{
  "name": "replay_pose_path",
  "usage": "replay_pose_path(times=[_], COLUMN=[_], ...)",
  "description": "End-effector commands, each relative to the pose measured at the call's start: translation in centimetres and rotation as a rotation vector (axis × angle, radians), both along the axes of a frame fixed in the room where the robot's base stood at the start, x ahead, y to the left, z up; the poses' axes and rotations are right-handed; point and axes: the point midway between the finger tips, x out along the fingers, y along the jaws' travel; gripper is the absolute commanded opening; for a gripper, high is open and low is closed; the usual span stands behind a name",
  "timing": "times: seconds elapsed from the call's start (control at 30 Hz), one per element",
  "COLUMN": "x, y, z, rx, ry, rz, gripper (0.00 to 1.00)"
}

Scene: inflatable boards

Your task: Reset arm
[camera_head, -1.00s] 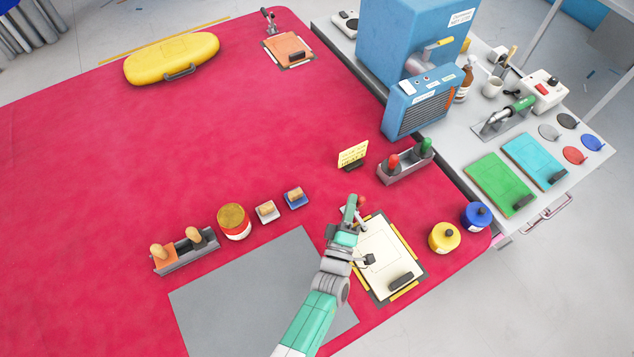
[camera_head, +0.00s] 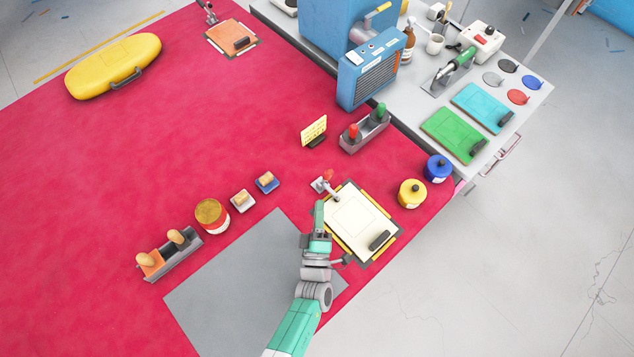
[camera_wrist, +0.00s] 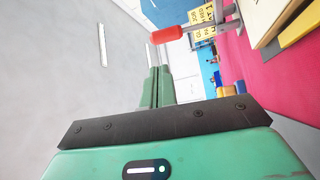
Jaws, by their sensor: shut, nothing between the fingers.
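My gripper (camera_head: 319,206) is at the end of my green and grey arm, over the front of the red table (camera_head: 200,120). In the wrist view my gripper (camera_wrist: 158,52) has its two fingers together with nothing between them. In the head view it is beside the left edge of a cream board with a black handle (camera_head: 352,222). A small red-handled clamp (camera_head: 325,183) stands at the board's upper left corner, just beyond the fingertips; its red handle (camera_wrist: 166,34) also shows in the wrist view. I cannot tell my gripper's exact height.
A grey mat (camera_head: 230,285) lies left of my arm. Yellow (camera_head: 411,194) and blue (camera_head: 437,168) pots stand right of the board. A tin (camera_head: 211,215) and a wooden-handled tool rack (camera_head: 170,255) are to the left. A blue machine (camera_head: 368,75) stands at the back right.

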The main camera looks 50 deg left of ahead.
Motion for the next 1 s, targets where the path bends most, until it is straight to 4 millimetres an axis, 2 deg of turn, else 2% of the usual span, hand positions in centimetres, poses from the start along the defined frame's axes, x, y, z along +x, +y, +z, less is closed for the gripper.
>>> replay_pose_path(times=[0.2,0.77,0.87,0.97,1.0], x=[-0.9,-0.8,1.1,6.0,8.3], y=[-1.0,-1.0,-1.5,-3.1,-4.0], z=[-0.3,-0.3,1.4,6.2,8.9], rx=[0.001,0.001,0.014,0.064,0.097], ry=[0.000,-0.001,-0.005,-0.004,-0.001], rz=[0.003,0.003,-0.024,-0.098,-0.135], gripper=[0.00,0.00,0.00,0.00,0.00])
